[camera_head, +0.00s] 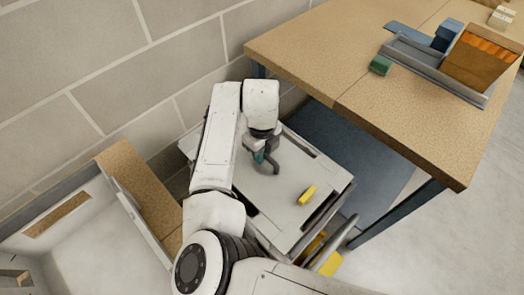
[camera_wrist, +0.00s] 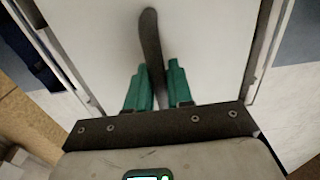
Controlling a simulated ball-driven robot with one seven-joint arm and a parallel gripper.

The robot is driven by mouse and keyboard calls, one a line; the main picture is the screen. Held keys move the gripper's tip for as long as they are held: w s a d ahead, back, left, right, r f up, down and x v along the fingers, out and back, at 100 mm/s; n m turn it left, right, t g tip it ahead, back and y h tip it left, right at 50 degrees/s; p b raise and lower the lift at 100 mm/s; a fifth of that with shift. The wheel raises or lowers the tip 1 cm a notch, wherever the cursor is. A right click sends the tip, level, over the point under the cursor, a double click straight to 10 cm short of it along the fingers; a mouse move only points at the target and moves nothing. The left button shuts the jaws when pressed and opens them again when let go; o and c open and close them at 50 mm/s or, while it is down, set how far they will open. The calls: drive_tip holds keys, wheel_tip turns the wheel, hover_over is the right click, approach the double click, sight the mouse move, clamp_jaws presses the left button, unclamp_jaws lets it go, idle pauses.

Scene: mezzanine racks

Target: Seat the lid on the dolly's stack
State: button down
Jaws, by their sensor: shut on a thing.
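A pale grey lid (camera_head: 270,192) with a dark curved handle (camera_head: 273,163) lies over the top of the stack (camera_head: 332,207) in the head view. The lid's pale face (camera_wrist: 95,45) fills the middle of the wrist view. My gripper (camera_head: 262,157) is over the lid, its green fingers shut on the dark handle (camera_wrist: 150,48). The wrist view shows the fingers (camera_wrist: 156,88) on either side of it. A yellow piece (camera_head: 307,195) lies on the lid's right part. Yellow parts (camera_head: 331,263) show low beside the stack. I cannot tell whether the lid is fully down.
A wood-topped table (camera_head: 350,65) with dark legs stands right of the stack, holding a grey tray (camera_head: 425,68), an orange-brown box (camera_head: 480,62) and a green block (camera_head: 380,65). A block wall (camera_head: 130,85) rises behind. A pale open container (camera_head: 85,235) is at lower left. Floor at right is clear.

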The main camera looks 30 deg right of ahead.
drive_tip(key=shift+f, duration=0.15)
drive_tip(key=c, duration=1.3)
unclamp_jaws()
wheel_tip(320, 180, up, 11)
drive_tip(key=p, duration=0.8)
